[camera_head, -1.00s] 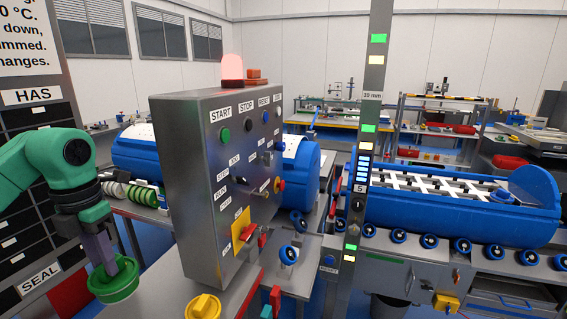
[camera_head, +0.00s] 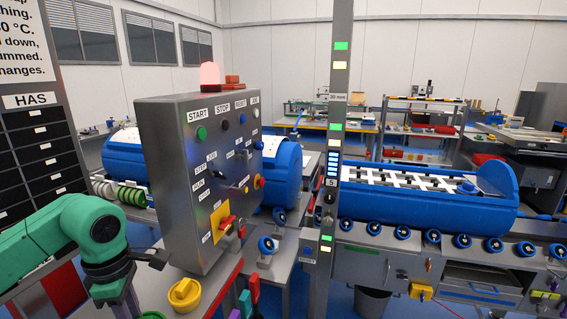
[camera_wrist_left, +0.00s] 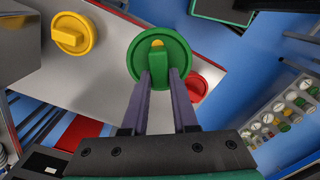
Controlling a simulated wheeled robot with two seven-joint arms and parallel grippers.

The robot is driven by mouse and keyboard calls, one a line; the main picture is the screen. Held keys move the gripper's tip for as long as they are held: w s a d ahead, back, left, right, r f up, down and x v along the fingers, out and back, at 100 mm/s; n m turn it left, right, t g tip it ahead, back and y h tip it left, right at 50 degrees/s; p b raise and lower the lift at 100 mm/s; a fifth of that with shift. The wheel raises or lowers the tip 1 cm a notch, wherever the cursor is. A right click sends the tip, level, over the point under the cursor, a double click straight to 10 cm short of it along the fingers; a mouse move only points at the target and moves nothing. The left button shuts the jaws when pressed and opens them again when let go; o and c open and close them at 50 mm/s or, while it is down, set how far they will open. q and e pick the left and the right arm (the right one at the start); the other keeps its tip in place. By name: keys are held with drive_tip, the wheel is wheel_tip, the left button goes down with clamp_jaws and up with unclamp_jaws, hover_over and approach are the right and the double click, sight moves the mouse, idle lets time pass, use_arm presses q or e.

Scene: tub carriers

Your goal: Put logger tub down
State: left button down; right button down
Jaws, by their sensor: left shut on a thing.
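A round green tub with a raised grip on its lid (camera_wrist_left: 160,45) is held in my left gripper (camera_wrist_left: 160,78). The purple fingers are closed on the grip at the middle of the lid. In the head view only the tub's top edge (camera_head: 152,315) shows at the bottom border, and the fingers (camera_head: 122,301) are mostly cut off. The wrist view shows the tub over the bench's front edge; I cannot tell whether it touches the bench. No label naming it the logger tub is readable. My right gripper is not in view.
A yellow tub (camera_head: 184,294) stands on the grey bench top (camera_wrist_left: 112,62); it also shows in the wrist view (camera_wrist_left: 73,34). A red round tub (camera_wrist_left: 197,86) is partly behind the green one.

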use_arm(q)
drive_tip(key=s+d+f+m, duration=0.2)
drive_tip(key=d+f+m, duration=0.3)
drive_tip(key=m, duration=0.5)
drive_tip(key=s+d+f+m, duration=0.2)
drive_tip(key=d+f+m, duration=0.3)
drive_tip(key=f+m, duration=0.5)
drive_tip(key=shift+d+f+m, duration=0.25)
drive_tip(key=shift+d+m, duration=0.1)
drive_tip(key=shift+m, duration=0.15)
